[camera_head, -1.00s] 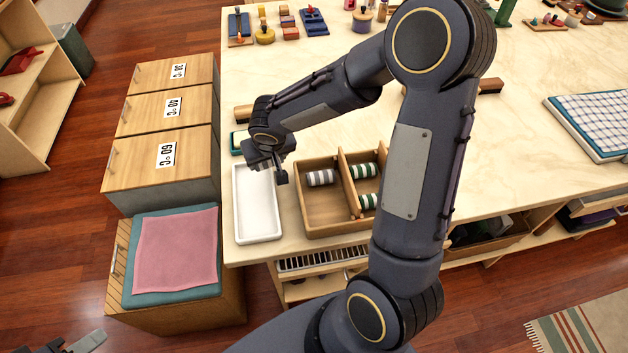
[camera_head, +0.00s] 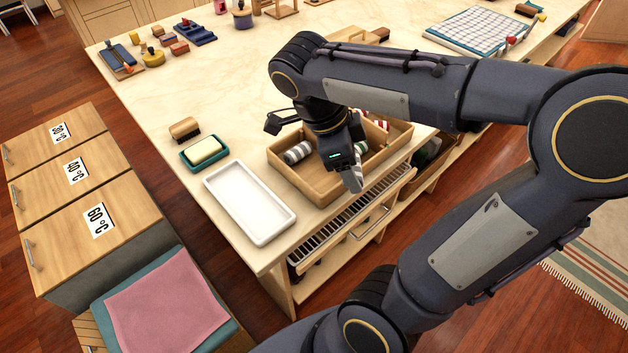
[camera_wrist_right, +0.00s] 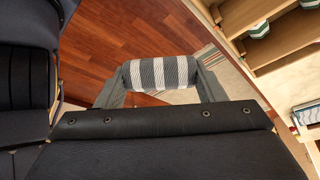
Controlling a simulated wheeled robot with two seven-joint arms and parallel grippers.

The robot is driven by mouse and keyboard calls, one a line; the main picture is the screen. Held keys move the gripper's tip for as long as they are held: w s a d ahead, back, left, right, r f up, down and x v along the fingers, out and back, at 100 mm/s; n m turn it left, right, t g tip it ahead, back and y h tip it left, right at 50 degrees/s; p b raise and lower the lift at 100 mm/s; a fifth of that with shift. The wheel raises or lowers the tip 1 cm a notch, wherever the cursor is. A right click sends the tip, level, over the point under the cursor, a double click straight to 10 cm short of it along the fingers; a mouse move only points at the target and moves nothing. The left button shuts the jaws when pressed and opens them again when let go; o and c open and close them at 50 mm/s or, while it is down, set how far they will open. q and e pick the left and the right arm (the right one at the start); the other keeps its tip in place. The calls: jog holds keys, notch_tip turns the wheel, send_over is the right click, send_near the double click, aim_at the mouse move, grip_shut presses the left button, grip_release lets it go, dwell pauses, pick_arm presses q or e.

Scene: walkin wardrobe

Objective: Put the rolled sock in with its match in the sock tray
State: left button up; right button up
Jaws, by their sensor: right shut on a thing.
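The sock tray (camera_head: 318,200) is a wooden box with compartments on the table's front part. A grey-and-white striped rolled sock (camera_head: 297,152) lies in its left compartment. My right gripper (camera_head: 354,178) points down near the tray's front wall, right of that sock. In the wrist view it is shut on another grey-and-white striped rolled sock (camera_wrist_right: 160,73), held crosswise between the two fingers, with floor behind it. A green-and-white rolled sock (camera_wrist_right: 258,30) shows in the tray at upper right. My arm hides part of the tray. My left gripper is not in view.
An empty white tray (camera_head: 250,203) stands left of the sock tray. A soap dish (camera_head: 205,152) and brush (camera_head: 185,128) are behind it. Something red-and-white (camera_head: 378,121) shows at the sock tray's back. A slotted drawer (camera_head: 352,212) sits below the table edge.

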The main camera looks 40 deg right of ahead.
jog(key=shift+s, duration=0.1)
jog(key=shift+m, duration=0.3)
jog(key=w+f, duration=0.3)
jog(key=w, duration=0.1)
jog(key=w+d+f, duration=0.1)
jog(key=w+f, duration=0.2)
jog(key=w, duration=0.1)
jog(key=w+d+f, duration=0.1)
jog(key=w+f, duration=0.1)
jog(key=w, duration=0.2)
jog(key=shift+w+d+f, duration=0.15)
jog(key=shift+d+f, duration=0.05)
jog(key=shift+f, duration=0.2)
jog(key=shift+w+d+f+b, duration=0.15)
jog(key=shift+w+f, duration=0.1)
jog(key=shift+f, duration=0.8)
jog(key=shift+w+a+f+b, duration=0.1)
jog(key=shift+w+f+b, duration=0.1)
jog(key=shift+f, duration=0.8)
jog(key=o, duration=1)
